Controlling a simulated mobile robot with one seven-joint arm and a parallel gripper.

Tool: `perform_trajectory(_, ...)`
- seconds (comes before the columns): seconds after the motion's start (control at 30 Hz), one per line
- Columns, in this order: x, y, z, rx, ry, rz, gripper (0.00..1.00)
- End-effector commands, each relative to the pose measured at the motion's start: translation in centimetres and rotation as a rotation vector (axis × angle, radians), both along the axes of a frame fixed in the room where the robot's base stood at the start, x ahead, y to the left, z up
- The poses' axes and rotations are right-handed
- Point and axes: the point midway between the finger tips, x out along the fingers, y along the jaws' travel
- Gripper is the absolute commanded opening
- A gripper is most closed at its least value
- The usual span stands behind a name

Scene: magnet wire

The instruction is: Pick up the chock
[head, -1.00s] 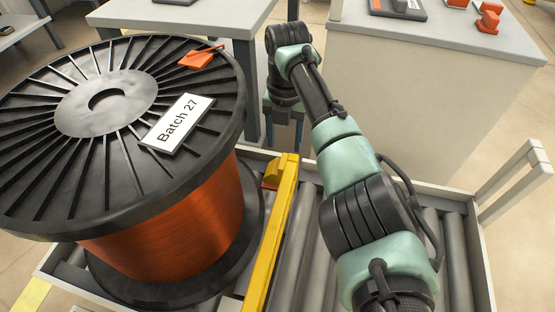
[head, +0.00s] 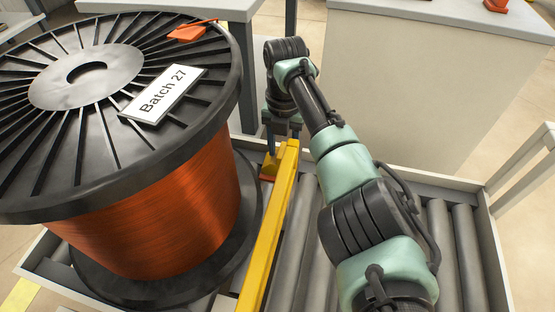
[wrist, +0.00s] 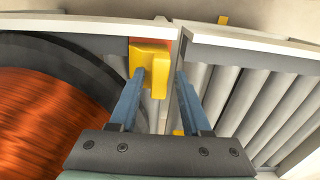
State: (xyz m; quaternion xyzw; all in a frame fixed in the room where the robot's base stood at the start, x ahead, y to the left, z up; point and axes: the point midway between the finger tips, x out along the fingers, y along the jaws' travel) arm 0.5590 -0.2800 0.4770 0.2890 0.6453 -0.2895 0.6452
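The chock (head: 269,170) is a yellow block with an orange part. It sits between the spool and the yellow bar, near the far edge of the roller bed. In the wrist view the chock (wrist: 152,58) is just ahead of my gripper (wrist: 161,74), with its yellow part reaching into the gap near the left finger. My gripper is open, with blue fingers apart. In the head view my gripper (head: 281,148) is down at the chock; its right fingertip is hidden behind the bar. I cannot tell whether a finger touches the chock.
A large spool (head: 160,205) of copper wire with a black flange and "Batch 27" label (head: 163,93) stands close at left. A yellow bar (head: 268,245) runs beside the chock. Bare rollers (head: 437,240) lie right. A pale cabinet (head: 420,85) stands behind.

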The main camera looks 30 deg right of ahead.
Motion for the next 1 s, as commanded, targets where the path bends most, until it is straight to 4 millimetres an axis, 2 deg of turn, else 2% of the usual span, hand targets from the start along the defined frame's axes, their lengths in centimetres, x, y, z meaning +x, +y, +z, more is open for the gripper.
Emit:
perform_trajectory(0.03,0.00,0.00,0.01,0.000,0.000,0.000,0.37)
perform_trajectory(0.23,0.00,0.00,0.01,0.000,0.000,0.000,0.01)
perform_trajectory(1.0,0.01,0.01,0.02,0.000,0.000,0.000,0.00)
